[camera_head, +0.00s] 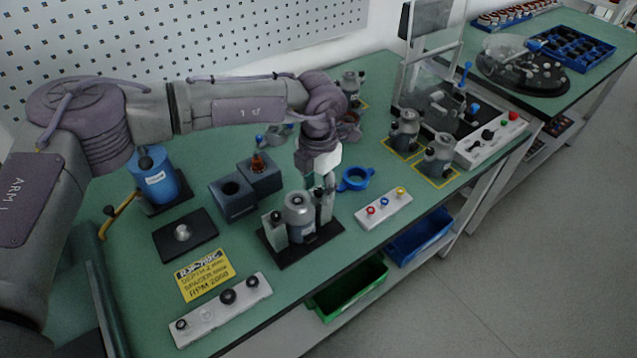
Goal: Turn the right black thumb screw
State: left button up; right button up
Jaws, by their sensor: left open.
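A grey cylindrical stator (299,207) stands upright in a fixture on a black base plate (285,254). A grey post stands on each side of it. A dark thumb screw (276,216) tops the left post. My left gripper (319,188) points down from above at the right post (325,210). It is open. The right thumb screw is largely hidden at the fingers, and I cannot tell whether they touch it. My right gripper is out of view.
A blue ring (355,178) and a white button box (384,209) lie right of the fixture. Dark blocks (233,197) and a blue canister (157,178) stand left. A knob strip (221,309) and yellow label (205,274) lie in front. Other stators (438,155) stand at right.

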pick_arm(q)
jog(key=shift+f, duration=0.1)
grip_shut()
dwell(0.3)
jog(key=n+b, duration=0.2)
jog(key=b, duration=0.1)
jog(key=shift+f+n, duration=0.15)
jog(key=shift+n, duration=0.25)
jog(key=shift+n+b, duration=1.3)
jog(key=shift+n, duration=0.3)
jog(key=shift+r, duration=0.2)
grip_release()
